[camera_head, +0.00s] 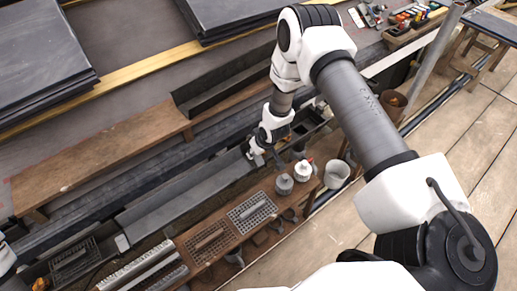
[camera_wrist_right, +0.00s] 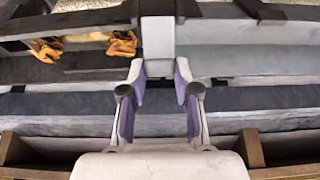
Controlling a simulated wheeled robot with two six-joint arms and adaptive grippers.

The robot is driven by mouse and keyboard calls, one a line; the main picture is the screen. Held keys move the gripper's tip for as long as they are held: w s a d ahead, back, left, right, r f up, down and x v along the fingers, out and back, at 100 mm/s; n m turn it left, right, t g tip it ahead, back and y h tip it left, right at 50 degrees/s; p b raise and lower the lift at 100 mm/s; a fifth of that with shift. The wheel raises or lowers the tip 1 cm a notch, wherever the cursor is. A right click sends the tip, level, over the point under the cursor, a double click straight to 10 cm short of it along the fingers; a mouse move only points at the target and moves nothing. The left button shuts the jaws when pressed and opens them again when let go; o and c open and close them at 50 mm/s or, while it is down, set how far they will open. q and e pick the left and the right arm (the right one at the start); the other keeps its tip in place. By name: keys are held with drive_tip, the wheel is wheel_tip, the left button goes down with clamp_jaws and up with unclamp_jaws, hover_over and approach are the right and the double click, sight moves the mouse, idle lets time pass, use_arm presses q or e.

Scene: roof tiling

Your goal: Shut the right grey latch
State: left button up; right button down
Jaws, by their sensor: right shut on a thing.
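My right gripper (camera_head: 258,158) reaches down over the long grey gutter (camera_head: 180,197) in the head view. In the right wrist view its two purple-padded fingers (camera_wrist_right: 159,72) close from both sides on a pale grey upright piece, which looks like the grey latch (camera_wrist_right: 158,36). The piece stands across the gutter channel, its lower end between the fingertips. Whether it is fully down cannot be told. In the head view the latch is hidden by the gripper. My left gripper does not show; only a white bit of my left arm is at the left edge.
Orange-yellow crumpled items (camera_wrist_right: 122,44) lie in the channel at left. A dark bracket (camera_wrist_right: 260,12) is at upper right. Two lidded pots (camera_head: 303,170), a white bucket (camera_head: 337,174) and metal grates (camera_head: 252,212) stand near the gripper. Dark slabs (camera_head: 40,60) are stacked at left.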

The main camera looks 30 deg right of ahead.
drive_tip(key=f+g+b, duration=0.1)
drive_tip(key=b, duration=0.3)
drive_tip(key=w+f+g+b, duration=0.1)
drive_tip(key=b, duration=0.3)
drive_tip(key=shift+w+f+g+b, duration=0.3)
drive_tip(key=shift+f, duration=0.05)
drive_tip(key=shift+w+r+g+b, duration=0.1)
drive_tip(key=shift+r+g+b, duration=0.25)
drive_tip(key=shift+g, duration=0.15)
drive_tip(key=shift+w+r+g+p, duration=0.1)
drive_tip(key=shift+r+g+p, duration=0.25)
drive_tip(key=shift+p, duration=0.3)
drive_tip(key=shift+w+f+g, duration=0.15)
drive_tip(key=shift+f+g, duration=0.2)
drive_tip(key=shift+g, duration=0.2)
drive_tip(key=shift+f+g+h, duration=0.3)
drive_tip(key=shift+g, duration=0.1)
drive_tip(key=shift+w+f+g+b, duration=0.2)
drive_tip(key=shift+f+g+b, duration=0.35)
drive_tip(key=shift+g+b, duration=0.45)
drive_tip(key=shift+f+g+b, duration=0.1)
drive_tip(key=shift+g+b, duration=0.5)
drive_tip(key=shift+b, duration=0.1)
drive_tip(key=shift+a, duration=0.1)
